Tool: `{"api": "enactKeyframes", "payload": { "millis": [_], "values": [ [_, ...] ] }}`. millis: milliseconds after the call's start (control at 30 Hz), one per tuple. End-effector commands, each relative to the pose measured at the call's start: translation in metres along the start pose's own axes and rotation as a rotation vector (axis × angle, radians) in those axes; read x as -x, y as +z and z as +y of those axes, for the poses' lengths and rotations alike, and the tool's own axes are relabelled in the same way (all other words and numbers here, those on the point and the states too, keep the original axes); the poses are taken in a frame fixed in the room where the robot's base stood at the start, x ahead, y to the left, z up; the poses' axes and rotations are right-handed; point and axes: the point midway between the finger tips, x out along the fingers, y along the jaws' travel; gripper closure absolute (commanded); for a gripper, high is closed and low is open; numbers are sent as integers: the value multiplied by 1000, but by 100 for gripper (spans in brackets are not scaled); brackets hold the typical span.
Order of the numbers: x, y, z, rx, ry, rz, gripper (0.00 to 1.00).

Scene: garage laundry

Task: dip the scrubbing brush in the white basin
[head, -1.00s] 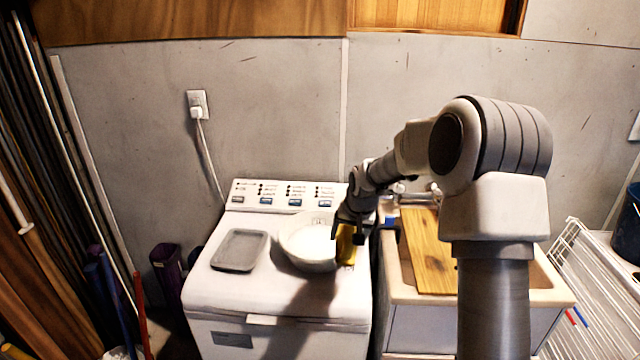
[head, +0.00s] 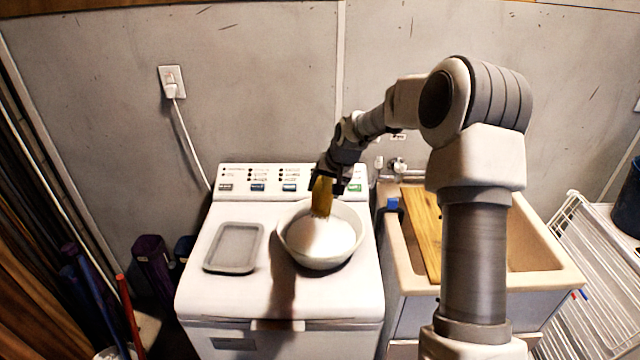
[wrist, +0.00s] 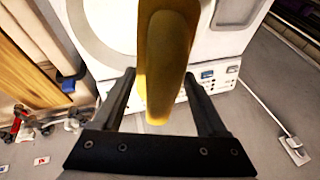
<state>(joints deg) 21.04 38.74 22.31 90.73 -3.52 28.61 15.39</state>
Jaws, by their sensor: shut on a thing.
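My gripper (head: 331,184) is shut on the scrubbing brush (head: 322,199), which has a yellow-brown body. The brush hangs steeply over the back part of the white basin (head: 322,264), with its lower end at or just above the pale contents; I cannot tell whether it touches them. The basin is a round bowl standing on the white washing machine. In the wrist view the brush (wrist: 165,62) lies between the two dark fingers of my gripper (wrist: 157,88) and hides part of the basin behind it. Its bristles are not clearly visible.
A grey tray (head: 234,248) lies left of the basin on the washing machine (head: 225,297). A sink (head: 540,258) with a wooden board (head: 421,225) across it stands to the right. A white wire rack (head: 590,285) stands at the far right.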

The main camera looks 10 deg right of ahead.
Motion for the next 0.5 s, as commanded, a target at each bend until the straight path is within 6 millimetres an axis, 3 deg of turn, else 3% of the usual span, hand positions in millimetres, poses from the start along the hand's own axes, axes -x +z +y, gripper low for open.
{"api": "enactKeyframes", "payload": {
  "millis": [500],
  "values": [
    [-29,12,9,-2,-1,-1,69]
  ]
}}
